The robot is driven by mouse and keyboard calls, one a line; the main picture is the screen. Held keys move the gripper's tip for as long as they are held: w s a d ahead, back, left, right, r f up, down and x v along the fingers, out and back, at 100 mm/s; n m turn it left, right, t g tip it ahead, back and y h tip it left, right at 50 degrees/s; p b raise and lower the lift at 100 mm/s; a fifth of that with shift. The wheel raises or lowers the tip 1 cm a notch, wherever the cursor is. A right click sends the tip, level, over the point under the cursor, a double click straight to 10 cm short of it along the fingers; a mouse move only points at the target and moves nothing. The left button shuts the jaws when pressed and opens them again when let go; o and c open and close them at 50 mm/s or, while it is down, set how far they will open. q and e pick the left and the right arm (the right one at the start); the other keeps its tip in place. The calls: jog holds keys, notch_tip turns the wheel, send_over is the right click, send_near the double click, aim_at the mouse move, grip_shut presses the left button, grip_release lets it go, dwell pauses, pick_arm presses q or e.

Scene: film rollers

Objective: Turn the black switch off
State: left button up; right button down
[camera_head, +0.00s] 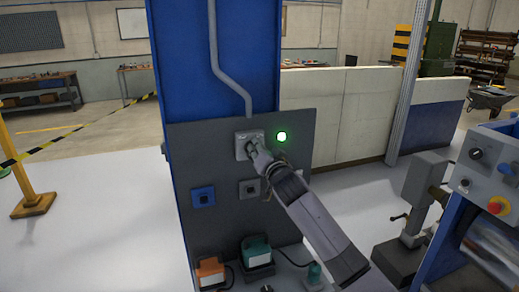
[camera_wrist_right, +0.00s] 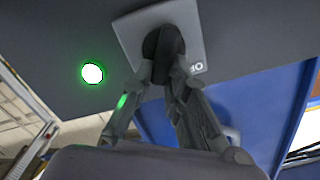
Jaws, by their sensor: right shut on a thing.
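The black switch (camera_wrist_right: 164,45) is a dark knob on a light grey plate (camera_wrist_right: 196,28) in the right wrist view. The plate (camera_head: 243,140) also shows on the dark grey panel in the head view, where my gripper mostly hides the knob. My right gripper (camera_head: 257,153) reaches in from the lower right. In the right wrist view its fingers (camera_wrist_right: 163,74) are closed around the black knob. A round green light (camera_head: 281,136) beside the plate is lit. It also glows in the right wrist view (camera_wrist_right: 92,73). My left gripper is not in view.
Below on the panel (camera_head: 220,233) are a blue switch box (camera_head: 203,197) and a grey switch box (camera_head: 249,188). A blue machine with buttons (camera_head: 487,180) stands at right.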

jog(key=n, duration=0.4)
jog(key=a+n, duration=0.1)
jog(key=n, duration=0.3)
jog(key=shift+s+a+r, duration=0.1)
jog(key=shift+s, duration=0.1)
jog(key=n, duration=0.3)
jog(key=shift+a+n+p, duration=0.25)
jog(key=shift+n+p, duration=0.15)
jog(key=shift+s+a+f+n, duration=0.1)
jog(key=shift+f+n, duration=0.05)
jog(key=shift+n, duration=0.7)
jog(key=shift+s+a+f+n, duration=0.1)
jog(key=shift+n, duration=0.75)
jog(key=c, duration=1.6)
grip_release()
jog(key=shift+o, duration=0.2)
jog(key=v, duration=1.2)
